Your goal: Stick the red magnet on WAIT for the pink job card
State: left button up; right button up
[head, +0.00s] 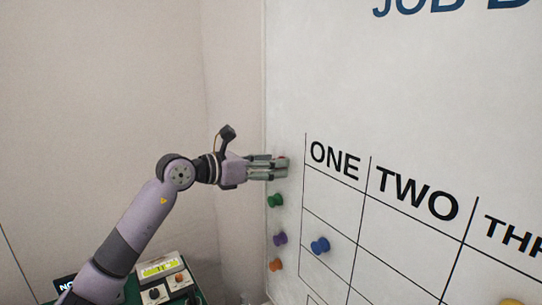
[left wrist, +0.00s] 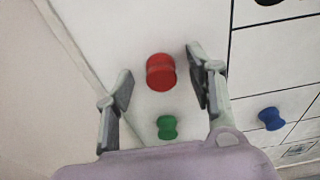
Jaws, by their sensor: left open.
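The red magnet (left wrist: 161,72) is on the white board (head: 400,110) near its left edge. My left gripper (head: 283,165) is open at the board, and its fingers hide nearly all of the red magnet in the head view. In the left wrist view the open fingers stand on either side of the red magnet, with a gap showing on each side. The pink job card and the WAIT label are not in view. My right gripper is not in view.
Below the gripper, green (head: 275,200), purple (head: 280,239) and orange (head: 276,265) magnets sit along the board's left edge. A blue magnet (head: 320,246) sits in column ONE. A device with a lit display (head: 158,268) stands at the lower left.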

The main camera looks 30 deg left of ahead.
pick_arm(q)
jog(key=shift+w+d, duration=0.1)
jog(key=shift+w, duration=0.05)
grip_shut()
dwell(0.6)
jog(key=shift+f, duration=0.1)
jog(key=shift+f+b+v, duration=0.1)
jog(key=shift+b+v, duration=0.6)
jog(key=shift+f+b+v, duration=0.15)
jog(key=shift+b+v, duration=0.5)
jog(key=shift+v, duration=0.05)
jog(key=shift+r, duration=0.1)
